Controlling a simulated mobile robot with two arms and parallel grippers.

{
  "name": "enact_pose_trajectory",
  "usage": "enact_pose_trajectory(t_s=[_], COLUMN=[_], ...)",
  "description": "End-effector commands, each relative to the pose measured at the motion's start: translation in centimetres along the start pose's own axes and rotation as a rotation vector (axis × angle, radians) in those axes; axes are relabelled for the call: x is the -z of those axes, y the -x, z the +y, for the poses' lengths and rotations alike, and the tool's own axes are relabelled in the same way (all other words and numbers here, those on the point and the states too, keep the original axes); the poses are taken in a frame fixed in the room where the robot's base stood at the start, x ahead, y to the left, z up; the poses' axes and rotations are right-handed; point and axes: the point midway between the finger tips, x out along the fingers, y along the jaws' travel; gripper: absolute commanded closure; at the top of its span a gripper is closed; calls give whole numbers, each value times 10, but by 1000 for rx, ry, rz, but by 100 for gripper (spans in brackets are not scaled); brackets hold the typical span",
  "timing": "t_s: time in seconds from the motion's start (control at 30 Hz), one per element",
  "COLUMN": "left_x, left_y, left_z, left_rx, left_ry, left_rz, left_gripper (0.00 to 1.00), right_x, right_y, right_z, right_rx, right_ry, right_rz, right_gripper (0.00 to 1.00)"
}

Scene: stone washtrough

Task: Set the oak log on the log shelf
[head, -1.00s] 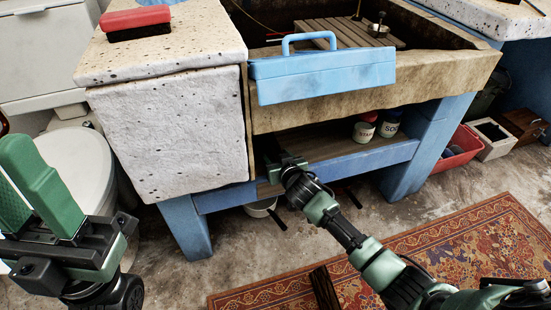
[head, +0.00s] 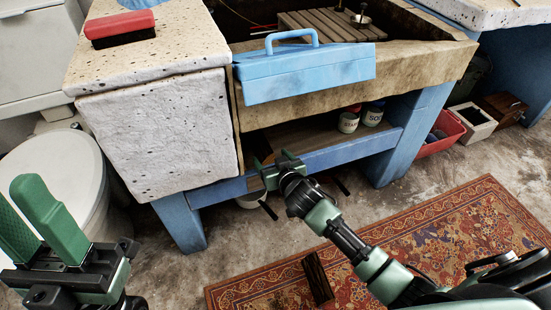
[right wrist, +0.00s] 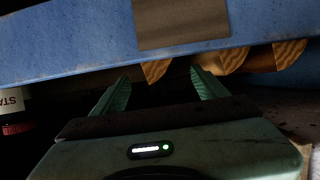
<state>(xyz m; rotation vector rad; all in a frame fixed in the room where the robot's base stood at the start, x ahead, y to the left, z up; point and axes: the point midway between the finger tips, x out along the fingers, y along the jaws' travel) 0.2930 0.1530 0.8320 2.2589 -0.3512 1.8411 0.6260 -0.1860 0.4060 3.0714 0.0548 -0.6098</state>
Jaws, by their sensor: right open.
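The log shelf (head: 320,134) is the low wooden board under the stone trough, behind a blue front beam (head: 340,153). In the right wrist view several pale split-log ends (right wrist: 222,60) show along the beam (right wrist: 70,45). I cannot tell which, if any, is the oak log. A dark brown, log-like piece (head: 318,279) lies on the rug. My right gripper (head: 279,162) is at the beam near the shelf's left end; in the right wrist view its open fingers (right wrist: 160,78) have a dark, unclear gap between them.
A blue toolbox (head: 305,80) hangs over the trough's front edge. Jars (head: 348,121) stand on the shelf to the right. A blue leg (head: 180,220) and toilet (head: 50,175) are at left. A patterned rug (head: 430,235) covers the floor; a red crate (head: 443,133) is at right.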

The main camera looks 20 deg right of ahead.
Motion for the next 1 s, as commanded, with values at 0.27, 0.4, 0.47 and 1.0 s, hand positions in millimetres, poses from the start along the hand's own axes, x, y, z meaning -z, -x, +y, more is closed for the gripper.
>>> enact_pose_trajectory(t_s=[0.27,0.4,0.47,1.0], left_x=[5,6,6,5], left_y=[-16,-16,-16,-18], left_z=[0,-6,-6,0], left_rx=[3,10,10,4], left_ry=[0,2,2,0], left_rz=[-3,-1,-2,0], left_gripper=[64,64,64,64], right_x=[1,1,0,-10], right_y=[44,50,50,61], right_z=[0,0,0,2], right_rx=[0,0,-1,-16], right_ry=[0,0,0,-2], right_rz=[-2,0,0,-41], right_gripper=[26,26,26,26])
